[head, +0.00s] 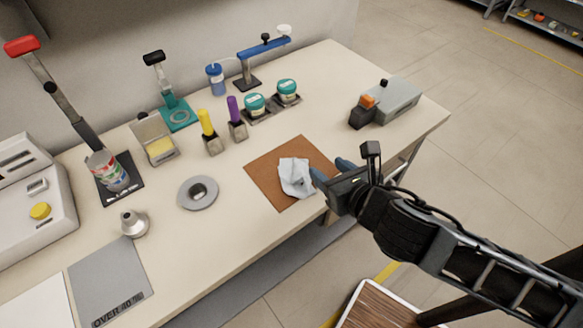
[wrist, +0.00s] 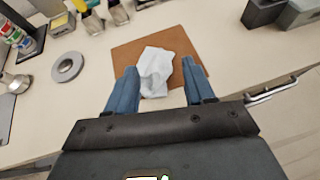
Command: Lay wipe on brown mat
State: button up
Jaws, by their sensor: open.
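The white crumpled wipe (head: 296,177) lies on the brown mat (head: 267,171), toward the mat's near right part. In the wrist view the wipe (wrist: 156,70) shows ahead of and partly between my two blue fingers, with the brown mat (wrist: 187,45) under and behind it. The wipe's near end reaches the mat's near edge. My gripper (head: 332,172) is at the front edge of the table, right beside the wipe.
A grey ring (head: 181,193) and a small metal piece (head: 133,224) stand left of the mat. Yellow (head: 207,123) and purple-handled (head: 234,110) tools and teal-lidded jars (head: 255,104) are behind. A grey device (head: 392,101) stands at the right. The table around the mat is clear.

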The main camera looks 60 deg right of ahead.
jog(key=shift+w+f, duration=0.2)
jog(key=shift+c, duration=1.4)
jog(key=w+f, duration=0.1)
jog(key=w, duration=0.1)
jog(key=w+f, duration=0.2)
jog(key=shift+w+f, duration=0.1)
jog(key=shift+f, duration=0.15)
jog(key=c, duration=0.6)
notch_tip(320, 180, down, 2)
jog(key=shift+f, duration=0.1)
grip_shut()
jog(key=shift+f, duration=0.4)
jog(key=shift+b, duration=0.3)
jog(key=shift+f+b, duration=0.75)
jog(key=shift+f, duration=1.05)
notch_tip(320, 180, up, 9)
jog(key=p, duration=0.2)
jog(key=shift+r, duration=0.2)
